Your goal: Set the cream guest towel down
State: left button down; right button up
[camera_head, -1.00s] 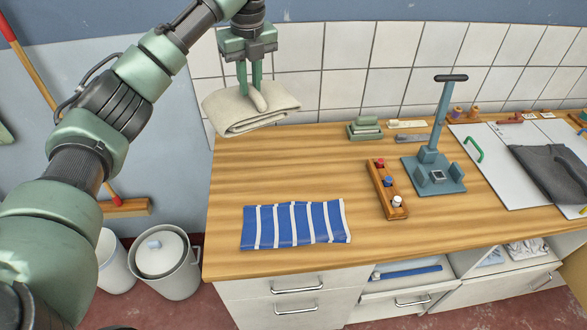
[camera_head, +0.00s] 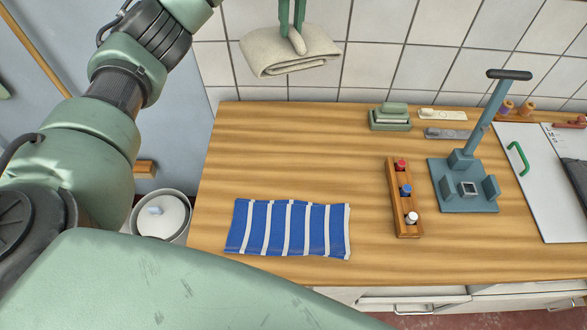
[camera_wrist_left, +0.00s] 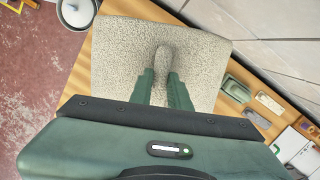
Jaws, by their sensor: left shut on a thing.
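The folded cream guest towel (camera_head: 285,52) hangs in the air above the back left part of the wooden table. My left gripper (camera_head: 293,30) is shut on a pinched fold in its upper face. In the left wrist view the towel (camera_wrist_left: 120,50) spreads out beneath the green fingers (camera_wrist_left: 160,80), with the pinched fold between their tips. The wooden table top (camera_head: 265,160) shows bare below the towel. My right gripper is not in view.
A blue and white striped cloth (camera_head: 288,228) lies at the table's front. The tiled wall (camera_head: 375,65) closes the back.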

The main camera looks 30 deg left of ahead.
aim_at(288, 40)
pick_arm(q)
jog(key=shift+s+f+b, duration=0.15)
jog(key=shift+f+b, duration=0.25)
jog(key=shift+f, duration=0.15)
jog(key=shift+s+f+b, duration=0.2)
jog(key=shift+s+b, duration=0.1)
jog(key=shift+b, duration=0.1)
jog(key=shift+s+f+b, duration=0.15)
jog(key=shift+f+b, duration=0.45)
jog(key=shift+b, duration=0.05)
jog(key=shift+s+f+b, duration=0.15)
jog(key=shift+f+b, duration=0.45)
jog(key=f, duration=2.4)
jog(key=shift+w+f, duration=0.2)
jog(key=shift+w, duration=0.1)
